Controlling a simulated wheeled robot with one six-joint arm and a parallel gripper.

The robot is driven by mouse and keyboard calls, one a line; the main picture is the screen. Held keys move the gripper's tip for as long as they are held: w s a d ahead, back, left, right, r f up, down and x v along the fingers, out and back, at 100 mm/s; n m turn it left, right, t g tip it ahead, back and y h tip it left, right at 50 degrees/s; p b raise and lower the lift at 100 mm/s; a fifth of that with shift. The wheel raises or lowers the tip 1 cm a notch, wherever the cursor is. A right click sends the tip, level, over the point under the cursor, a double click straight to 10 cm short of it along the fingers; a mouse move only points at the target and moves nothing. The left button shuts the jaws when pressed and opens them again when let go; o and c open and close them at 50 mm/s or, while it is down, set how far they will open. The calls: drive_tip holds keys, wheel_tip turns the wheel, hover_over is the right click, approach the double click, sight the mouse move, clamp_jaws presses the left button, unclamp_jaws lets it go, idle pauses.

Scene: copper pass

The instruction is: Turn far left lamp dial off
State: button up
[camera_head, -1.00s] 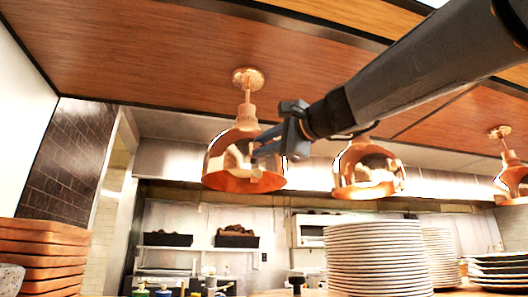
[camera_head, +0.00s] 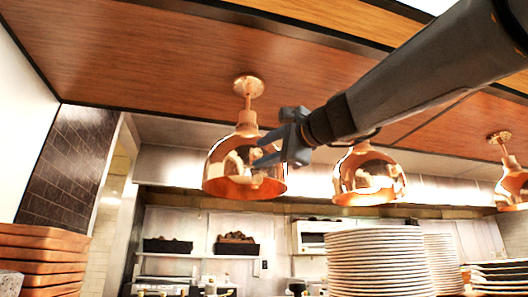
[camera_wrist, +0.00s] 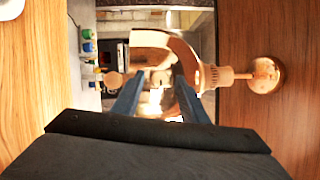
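The far left lamp (camera_head: 240,165) is a shiny copper dome hanging from the ceiling on a short stem. Its inside glows orange. In the wrist view the lamp (camera_wrist: 165,48) appears turned sideways, its stem toward the right. A small round copper knob (camera_wrist: 112,80) shows left of the fingertips there; I cannot tell whether it is the lamp's dial. My gripper (camera_head: 259,152) is in front of the lamp's right side. Its two blue fingers are apart, with nothing held between them (camera_wrist: 158,88). I cannot tell whether they touch the shade.
A second copper lamp (camera_head: 368,175) hangs just right, behind my arm, and a third (camera_head: 514,187) at the far right. A wooden ceiling (camera_head: 150,60) is close above. Below are stacked white plates (camera_head: 380,262) and copper-coloured trays (camera_head: 40,265).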

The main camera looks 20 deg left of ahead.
drive_tip(key=v, duration=0.7)
drive_tip(key=shift+s+d+b, duration=0.2)
drive_tip(key=shift+d+b, duration=0.05)
drive_tip(key=shift+b, duration=0.15)
